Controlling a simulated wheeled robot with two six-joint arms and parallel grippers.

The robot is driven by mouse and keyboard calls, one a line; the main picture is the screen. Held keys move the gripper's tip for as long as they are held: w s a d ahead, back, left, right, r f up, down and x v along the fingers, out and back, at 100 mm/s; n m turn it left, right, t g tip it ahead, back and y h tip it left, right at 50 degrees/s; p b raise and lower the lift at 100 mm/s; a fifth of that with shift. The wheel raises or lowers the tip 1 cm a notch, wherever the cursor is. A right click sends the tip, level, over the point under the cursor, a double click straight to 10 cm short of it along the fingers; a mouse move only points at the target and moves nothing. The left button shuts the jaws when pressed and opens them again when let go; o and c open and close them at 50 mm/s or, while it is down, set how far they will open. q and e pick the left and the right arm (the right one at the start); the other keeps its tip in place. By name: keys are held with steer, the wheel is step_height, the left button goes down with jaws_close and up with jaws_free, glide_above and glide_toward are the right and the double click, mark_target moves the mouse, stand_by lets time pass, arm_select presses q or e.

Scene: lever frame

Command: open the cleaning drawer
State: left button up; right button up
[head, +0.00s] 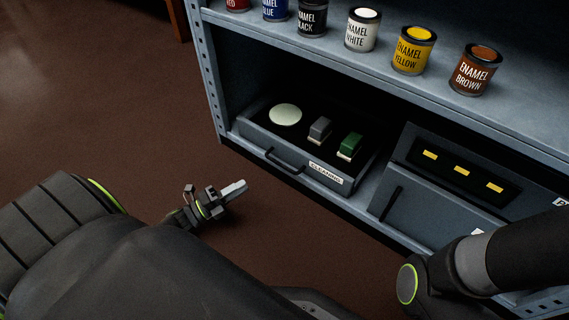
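The cleaning drawer (252,138) is a low grey box with an open top on the lower shelf. Its front has a dark bar handle (284,163) and a white CLEANING label (326,173). In it are a round pale pad (285,114), a grey brush (320,129) and a green brush (350,145). My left gripper (236,188) is in front of the drawer, left of and below the handle in the picture, apart from it and holding nothing visible. Its fingers overlap, so I cannot tell their opening. My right arm shows at the lower right; its gripper is out of view.
A grey box with a dark handle (391,204) and yellow marks stands right of the drawer. Several enamel cans, including a yellow one (413,50), stand on the shelf (520,104) above. Perforated uprights (209,70) frame the rack. The brown floor (110,110) at left is clear.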

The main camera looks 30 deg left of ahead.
mark_target(281, 165)
arm_select(q)
steer(key=shift+b+x, duration=1.9)
steer(key=shift+x, duration=5.35)
steer(key=shift+d, duration=0.1)
jaws_close()
